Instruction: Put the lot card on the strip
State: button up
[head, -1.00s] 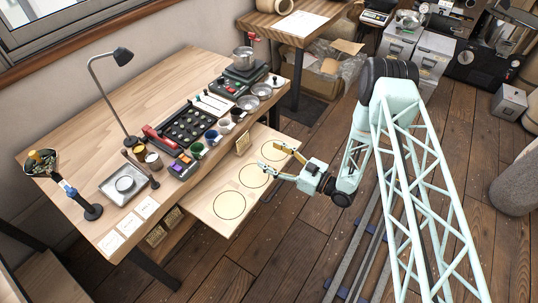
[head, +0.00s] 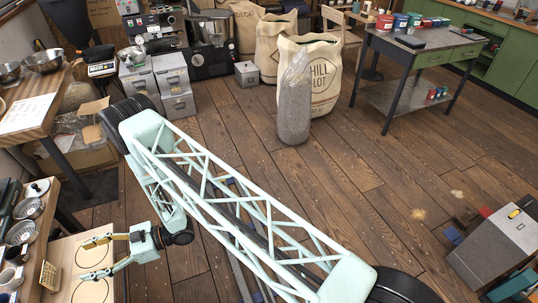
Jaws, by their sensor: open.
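My gripper (head: 86,258) is at the lower left of the head view. Its two fingers are spread apart and nothing shows between them. It is over a pale wooden board (head: 66,245) marked with dark circles. A small tan slatted or dotted piece (head: 48,277) stands just left of the gripper, apart from it. I cannot tell whether it is the lot card. No lot card or strip can be made out for sure now, as most of the workbench is outside the view.
Metal bowls (head: 22,232) stand at the left edge. A wooden table (head: 50,92) is at the upper left. Grey bins (head: 172,85), a tall grey sack (head: 294,100) and a dark worktable (head: 405,52) stand farther back. A grey box (head: 492,248) is at the lower right.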

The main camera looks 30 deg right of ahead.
jog(key=w+d+r+m+t+h, duration=0.1)
jog(key=w+d+r+t+h, duration=0.1)
jog(key=w+d+r, duration=0.35)
jog(key=w+d+r+t+h, duration=0.1)
jog(key=w+d+r+h, duration=0.1)
jog(key=w+r, duration=0.6)
jog(key=w+d+r+m+t+h, duration=0.1)
jog(key=w+d+r+t+h, duration=0.2)
jog(key=w+r, duration=0.35)
jog(key=s+d+r+m+t+h, duration=0.15)
jog(key=d+r+m+h, duration=0.45)
jog(key=d+r, duration=1.75)
jog(key=s+d+r+m+g+h, duration=0.1)
jog(key=s+d+r+m+h, duration=0.1)
jog(key=s+d+r, duration=0.35)
jog(key=s+d+r+m+g+h, duration=0.1)
jog(key=s+d+r, duration=0.2)
jog(key=s+d, duration=0.55)
jog(key=s+d+r+m+h, duration=0.2)
jog(key=s+d+r, duration=0.2)
jog(key=s, duration=0.6)
jog(key=s+d+m+g, duration=0.2)
jog(key=s+m+g, duration=0.1)
jog(key=s, duration=3)
jog(key=shift+s+d+r+m+g, duration=0.25)
jog(key=shift+r+m+g, duration=0.1)
jog(key=shift+m+g, duration=0.1)
